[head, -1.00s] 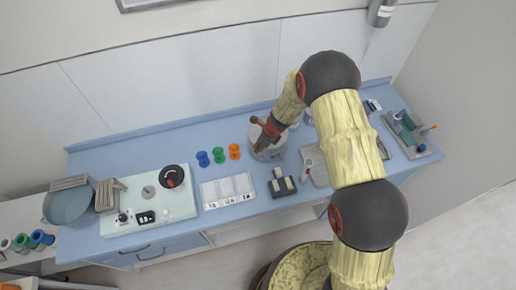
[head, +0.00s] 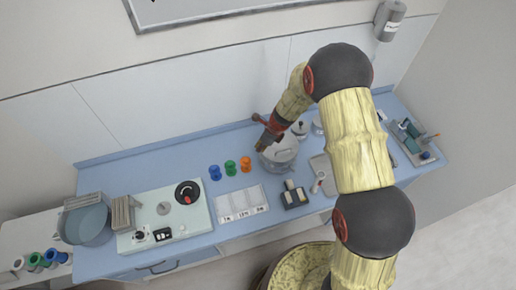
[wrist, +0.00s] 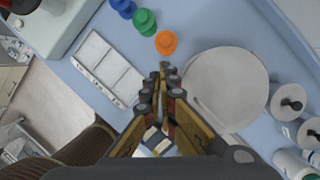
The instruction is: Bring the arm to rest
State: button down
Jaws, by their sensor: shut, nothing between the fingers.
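My arm is bent over the blue counter (head: 145,165), with my gripper (head: 261,146) at its end pointing down. In the head view it is at the left edge of a round, pale lidded container (head: 280,155). In the wrist view my gripper (wrist: 163,70) has its fingers together with nothing between them. The container's round top (wrist: 225,88) lies right of the fingers there, and an orange spool (wrist: 166,42) lies just beyond the tips. I cannot tell the height above the counter.
Blue, green and orange spools (head: 230,168) stand left of my gripper. A white sectioned tray (head: 240,204) and a dark block holder (head: 294,196) lie nearer the front edge. A pale device (head: 162,217) is at the left, a grey tray (head: 420,150) at the far right.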

jog(key=shift+d, duration=0.1)
dwell(0.3)
